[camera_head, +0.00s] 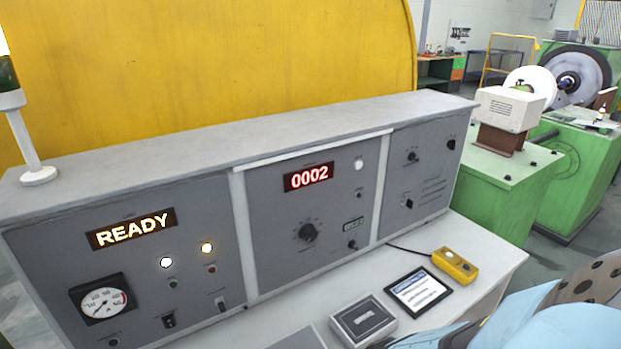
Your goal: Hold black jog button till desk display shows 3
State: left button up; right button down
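The desk display (309,177) on the middle panel of the grey control desk shows 0002 in red digits. A yellow pendant box (455,265) lies on the desk top at the right, with a cable running to the desk. It has a pale round button (449,254) and a small dark spot (466,267) that may be the black jog button; I cannot tell for sure. No gripper of mine shows in the head view, so nothing is seen touching the pendant.
A READY display (132,229) glows on the left panel, above a round gauge (103,299). A black-framed tablet (418,290) and a grey box (363,321) lie left of the pendant. Green machinery (500,185) stands behind right. Pale blue parts fill the lower right corner.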

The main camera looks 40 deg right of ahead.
pick_arm(q)
grip_shut()
dwell(1.4)
